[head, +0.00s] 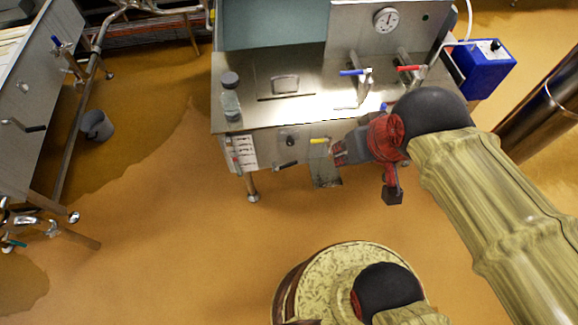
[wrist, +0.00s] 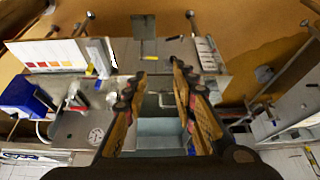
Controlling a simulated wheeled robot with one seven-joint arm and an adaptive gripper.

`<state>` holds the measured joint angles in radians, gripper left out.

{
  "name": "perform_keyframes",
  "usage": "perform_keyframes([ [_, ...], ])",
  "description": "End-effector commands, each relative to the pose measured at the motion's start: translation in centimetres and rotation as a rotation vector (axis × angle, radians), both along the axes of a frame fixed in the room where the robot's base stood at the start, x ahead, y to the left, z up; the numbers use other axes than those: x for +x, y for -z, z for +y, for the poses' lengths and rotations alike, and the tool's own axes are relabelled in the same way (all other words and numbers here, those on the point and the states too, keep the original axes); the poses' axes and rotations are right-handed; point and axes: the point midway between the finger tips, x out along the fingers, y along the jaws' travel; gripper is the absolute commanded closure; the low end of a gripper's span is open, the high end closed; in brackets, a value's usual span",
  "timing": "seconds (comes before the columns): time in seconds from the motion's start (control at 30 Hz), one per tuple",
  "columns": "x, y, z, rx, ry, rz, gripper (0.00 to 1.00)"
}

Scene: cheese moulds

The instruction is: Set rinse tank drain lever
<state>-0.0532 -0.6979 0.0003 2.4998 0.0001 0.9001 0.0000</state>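A steel rinse unit (head: 290,125) stands ahead with an open tank. Its front bears a short yellow lever (head: 320,140) and a black-handled lever (head: 286,165); I cannot tell which is the drain lever. In the wrist view the yellow lever (wrist: 150,57) and the black lever (wrist: 174,38) lie beyond the fingers. My gripper (head: 337,153) is just right of the yellow lever in the head view, with no clear contact. In the wrist view my gripper (wrist: 154,80) has its fingers apart, with nothing between them.
Blue (head: 353,72) and red (head: 410,68) valve handles stand on the worktop, left of a blue box (head: 484,68). A dark-capped bottle (head: 231,97) sits at its left edge. A dial gauge (head: 386,20) is behind. The floor in front is clear; a grey bucket (head: 97,125) is left.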

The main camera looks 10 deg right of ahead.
Motion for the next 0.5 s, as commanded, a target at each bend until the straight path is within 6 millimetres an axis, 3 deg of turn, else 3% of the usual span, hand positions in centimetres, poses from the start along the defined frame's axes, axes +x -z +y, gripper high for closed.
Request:
perform_keyframes([
  [0.3, 1.3, 8.8, 3.6, -0.049, -0.137, 0.301, 0.79],
  [0.5, 2.1, 13.8, 4.6, -0.149, -0.241, 0.468, 0.79],
])
